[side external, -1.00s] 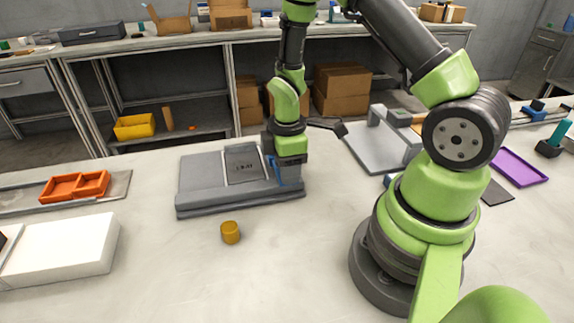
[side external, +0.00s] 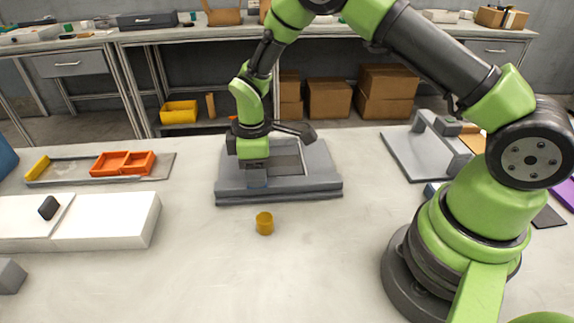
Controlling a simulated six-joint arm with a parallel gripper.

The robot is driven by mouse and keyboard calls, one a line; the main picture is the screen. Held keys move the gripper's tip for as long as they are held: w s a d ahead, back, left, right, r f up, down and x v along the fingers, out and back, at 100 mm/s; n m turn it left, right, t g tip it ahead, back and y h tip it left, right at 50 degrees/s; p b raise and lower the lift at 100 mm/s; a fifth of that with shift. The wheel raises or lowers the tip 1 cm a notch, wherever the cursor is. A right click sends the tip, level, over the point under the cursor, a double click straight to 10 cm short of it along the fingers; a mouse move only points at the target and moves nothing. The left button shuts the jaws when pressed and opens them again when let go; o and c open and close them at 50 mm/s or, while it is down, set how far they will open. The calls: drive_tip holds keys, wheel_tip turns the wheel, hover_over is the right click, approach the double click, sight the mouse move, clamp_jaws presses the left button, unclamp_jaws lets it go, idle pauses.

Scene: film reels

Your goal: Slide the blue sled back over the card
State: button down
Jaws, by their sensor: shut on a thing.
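The grey imprinter-like base (side external: 318,184) lies flat on the table, with a raised bed and a framed recess (side external: 288,157) on top. My gripper (side external: 257,174) is low over the left part of the bed, pointing down, shut on the blue sled. The sled is almost wholly hidden by the gripper; only a dull grey-blue patch shows beneath it. No card can be clearly made out; the gripper covers the left part of the recess, and its visible right part looks plain grey.
A small amber cylinder (side external: 264,223) stands in front of the base. White slabs (side external: 105,222) and an orange tray (side external: 123,163) are at the left. A grey device (side external: 430,150) stands to the right. The table in front is mostly clear.

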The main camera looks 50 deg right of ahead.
sight(236, 183)
drive_tip(key=shift+w+a, duration=1.5)
drive_tip(key=shift+a, duration=0.1)
drive_tip(key=c, duration=0.6)
unclamp_jaws()
drive_tip(key=shift+d, duration=0.1)
wheel_tip(236, 183, up, 10)
